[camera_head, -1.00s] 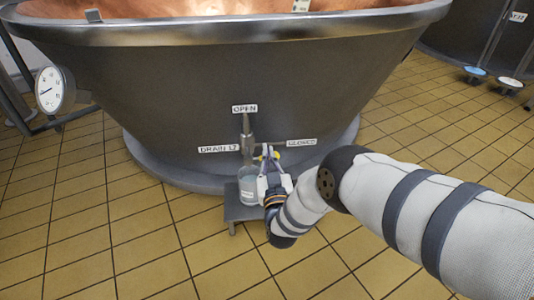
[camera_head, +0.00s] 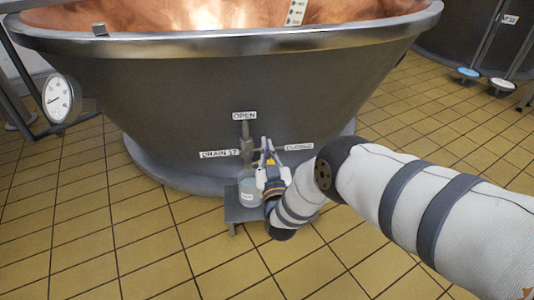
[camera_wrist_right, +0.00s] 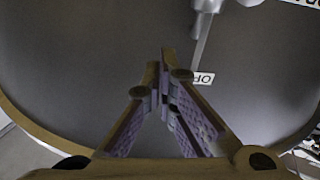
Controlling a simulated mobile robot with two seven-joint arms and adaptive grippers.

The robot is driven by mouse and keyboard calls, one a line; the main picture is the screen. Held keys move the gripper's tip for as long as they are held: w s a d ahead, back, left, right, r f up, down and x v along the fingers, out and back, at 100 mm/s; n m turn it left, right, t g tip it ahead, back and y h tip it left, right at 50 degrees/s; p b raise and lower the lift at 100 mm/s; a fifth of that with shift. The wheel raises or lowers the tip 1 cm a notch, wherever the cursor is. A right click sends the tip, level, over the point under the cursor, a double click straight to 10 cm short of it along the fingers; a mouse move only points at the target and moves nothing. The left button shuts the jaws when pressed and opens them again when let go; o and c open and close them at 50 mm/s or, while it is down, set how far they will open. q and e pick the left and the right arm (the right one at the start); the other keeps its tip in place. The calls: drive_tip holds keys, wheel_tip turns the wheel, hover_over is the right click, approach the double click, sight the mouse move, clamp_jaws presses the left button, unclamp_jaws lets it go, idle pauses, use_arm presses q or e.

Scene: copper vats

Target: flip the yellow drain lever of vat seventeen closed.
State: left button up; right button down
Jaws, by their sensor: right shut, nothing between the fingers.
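Vat seventeen (camera_head: 180,100) is a large dark vat with a copper inside, labelled DRAIN 17 (camera_head: 220,154). Its grey drain valve (camera_head: 246,143) sits low on the front, below the OPEN label (camera_head: 244,116) and left of the CLOSED label (camera_head: 299,147). In the right wrist view a grey rod (camera_wrist_right: 201,42) runs from the valve toward the OPEN label (camera_wrist_right: 203,78). Small yellow bits show by my fingertips in the head view; I cannot tell lever from finger there. My right gripper (camera_head: 267,160) is shut and empty, just right of the valve; it also shows in the wrist view (camera_wrist_right: 166,75). My left gripper is out of view.
A glass vessel (camera_head: 248,192) stands on a small grey stool (camera_head: 233,214) under the drain, close to my right gripper. A dial gauge (camera_head: 58,98) is at the left. Another vat (camera_head: 465,38) stands at the right. The tiled floor in front is mostly clear.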

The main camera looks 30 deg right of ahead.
drive_tip(key=p+v, duration=0.2)
drive_tip(key=v, duration=0.7)
drive_tip(key=shift+f, duration=0.35)
drive_tip(key=shift+d, duration=0.1)
